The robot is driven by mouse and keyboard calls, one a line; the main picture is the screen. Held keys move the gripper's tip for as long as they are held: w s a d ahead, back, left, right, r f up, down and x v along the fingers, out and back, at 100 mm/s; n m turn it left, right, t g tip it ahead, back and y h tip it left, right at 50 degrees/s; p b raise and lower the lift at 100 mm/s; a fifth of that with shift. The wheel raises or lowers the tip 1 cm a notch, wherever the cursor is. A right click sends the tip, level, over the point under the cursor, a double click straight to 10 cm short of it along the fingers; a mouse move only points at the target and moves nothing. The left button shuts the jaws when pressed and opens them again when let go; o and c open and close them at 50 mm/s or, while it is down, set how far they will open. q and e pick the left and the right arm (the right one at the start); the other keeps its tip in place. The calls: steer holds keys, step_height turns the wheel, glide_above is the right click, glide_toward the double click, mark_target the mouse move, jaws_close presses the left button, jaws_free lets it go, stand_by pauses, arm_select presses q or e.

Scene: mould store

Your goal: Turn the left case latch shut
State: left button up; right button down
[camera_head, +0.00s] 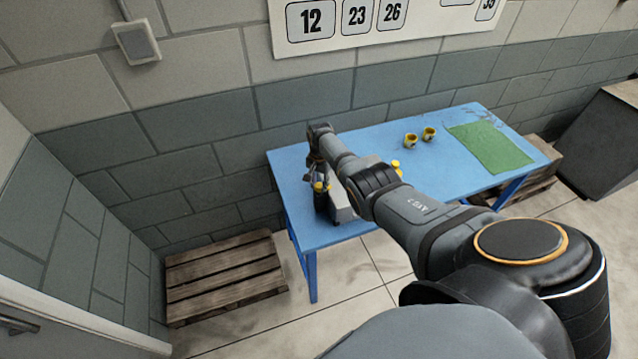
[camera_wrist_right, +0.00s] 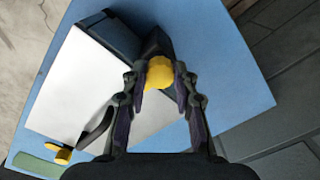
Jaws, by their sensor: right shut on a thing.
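The case (camera_wrist_right: 75,90) has a flat white face and a dark end in the right wrist view. In the head view it (camera_head: 341,204) stands on the left part of the blue table, partly behind my right arm. The yellow knob of the left latch (camera_wrist_right: 159,72) is at the case's edge. My right gripper (camera_wrist_right: 160,88) is closed around this knob, one finger on each side. In the head view the gripper (camera_head: 319,177) is at the table's left end, partly hidden by its own arm. A second yellow latch knob (camera_wrist_right: 60,154) has a dark lever beside it. My left gripper is out of view.
The blue table (camera_head: 300,160) also bears two yellow-and-dark round pieces (camera_head: 420,136) and a green mat (camera_head: 490,147). A wooden pallet (camera_head: 225,278) lies on the floor at left. A block wall (camera_head: 200,120) runs close behind the table.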

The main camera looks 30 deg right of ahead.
mark_target(320, 185)
steer(key=c, duration=1)
jaws_free()
steer(key=shift+c, duration=0.2)
steer(key=shift+r, duration=0.1)
step_height(320, 185, up, 12)
steer(key=shift+s, duration=0.1)
